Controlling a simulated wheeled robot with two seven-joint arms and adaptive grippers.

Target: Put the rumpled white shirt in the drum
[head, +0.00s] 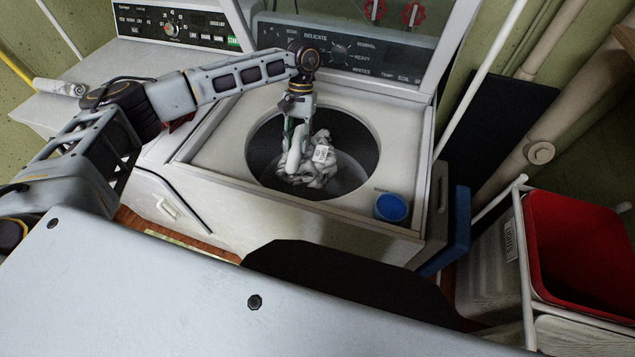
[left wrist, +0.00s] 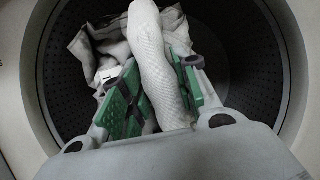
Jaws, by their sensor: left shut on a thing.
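The rumpled white shirt (head: 322,168) is bunched inside the dark round drum (head: 362,150) of the open top-loading washer. It has a small printed label on it. My left gripper (head: 293,150) reaches down through the drum opening and is shut on the white shirt. In the left wrist view a roll of the shirt (left wrist: 150,55) passes between the green finger pads (left wrist: 155,95), and more cloth lies behind against the perforated drum wall (left wrist: 250,60). Parts of the shirt are hidden by the fingers. My right gripper is not in view.
The washer's control panel (head: 350,50) stands behind the opening. A blue cap (head: 391,208) sits on the washer's front right corner. A second machine (head: 185,25) is at left. At right are a red bin (head: 580,245) in a white frame and pipes along the wall.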

